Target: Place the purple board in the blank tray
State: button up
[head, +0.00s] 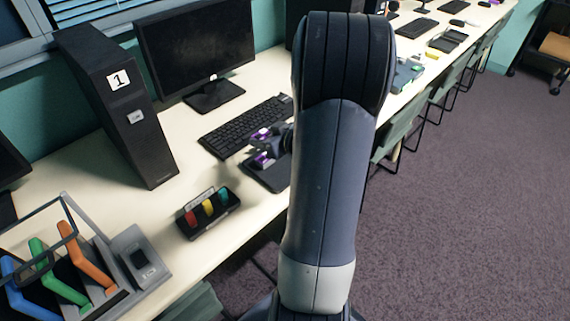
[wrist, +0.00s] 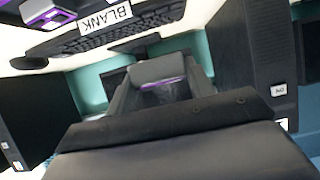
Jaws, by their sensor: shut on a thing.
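My gripper (head: 266,143) is over the desk by the keyboard, partly hidden behind my arm. It is shut on the purple board (head: 262,133), and a thin purple strip (wrist: 162,84) shows between the jaws in the wrist view. Below it lies a dark tray (head: 255,178), with a second purple patch (head: 262,160) over it. The wrist view shows a white BLANK label (wrist: 105,17) and a purple-edged grey piece (wrist: 48,14) at the top left. I cannot tell whether the held board touches the tray.
The keyboard (head: 240,125) and monitor (head: 195,50) stand behind the tray. A PC tower marked 1 (head: 117,110) is at left. A small holder with red, yellow and teal pieces (head: 208,213) and a rack of coloured handles (head: 60,260) are nearer. Bare desk lies between.

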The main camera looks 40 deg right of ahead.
jog(key=s+d+f+b, duration=0.1)
jog(key=s+d, duration=0.3)
jog(key=f+b, duration=0.1)
jog(key=f, duration=0.2)
jog(key=f+b, duration=0.1)
jog(key=f, duration=0.2)
jog(key=f+b, duration=0.1)
jog(key=f, duration=0.3)
jog(key=shift+s+d+f, duration=0.1)
jog(key=shift+s+d, duration=0.15)
jog(key=shift+f+b, duration=0.2)
jog(key=shift+b, duration=0.1)
jog(key=o, duration=0.7)
